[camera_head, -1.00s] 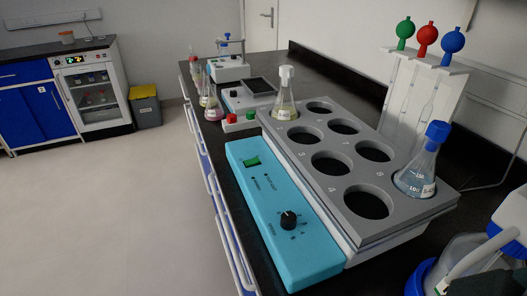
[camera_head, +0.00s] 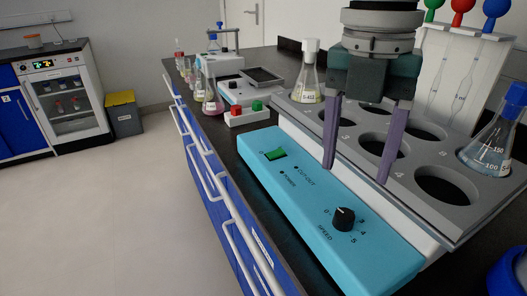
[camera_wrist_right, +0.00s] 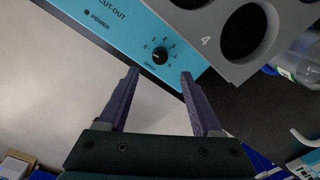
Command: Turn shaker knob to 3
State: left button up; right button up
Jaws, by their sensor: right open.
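The shaker (camera_head: 300,180) has a light-blue front panel and a grey top plate with numbered round holes. Its black speed knob (camera_head: 344,218) has a dial of numbers around it. The knob (camera_wrist_right: 160,57) also shows in the right wrist view; its white mark seems to point near 0, though it is small. My right gripper (camera_head: 357,174) points down with its purple fingers apart and empty, over the shaker in the head view. In the right wrist view the knob lies just beyond the gap between the fingertips (camera_wrist_right: 160,74), not touched. My left gripper is not in view.
A flask with yellowish liquid (camera_head: 307,85) and a blue-capped flask (camera_head: 490,140) sit in the shaker's plate. A green switch (camera_head: 276,154) is on the panel. Open floor (camera_head: 110,210) lies left.

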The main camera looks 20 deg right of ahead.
aim_at(345, 214)
jog(key=f, duration=0.4)
jog(key=f+b, duration=0.1)
jog(key=f, duration=0.3)
jog(key=shift+s+d+f, duration=0.1)
jog(key=shift+s+f, duration=0.1)
jog(key=shift+f, duration=0.05)
jog(key=shift+c, duration=0.2)
grip_shut()
